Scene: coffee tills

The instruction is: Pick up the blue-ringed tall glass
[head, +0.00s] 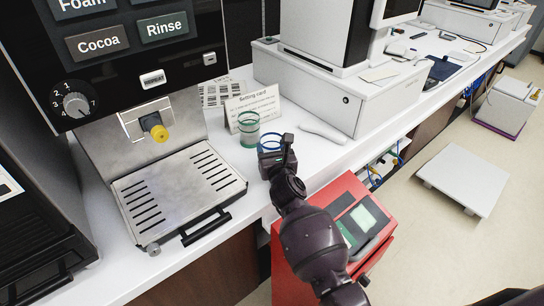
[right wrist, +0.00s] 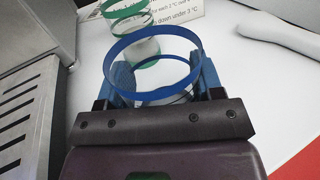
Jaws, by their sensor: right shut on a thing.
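The blue-ringed tall glass (right wrist: 153,48) is between the fingers of my right gripper (right wrist: 160,82) in the right wrist view, with its blue rim above the jaws. My right gripper is shut on this glass. The glass's lower part is mostly hidden by the gripper, so I cannot tell whether it touches the counter. My left gripper is not in the head view.
A green-ringed glass (head: 249,128) stands just behind, close to the held glass. A setting card (head: 253,106) is behind it. The coffee machine with a drip tray (head: 178,190) is to the left. A white till (head: 350,95) is to the right. A red box (head: 310,250) is below the counter edge.

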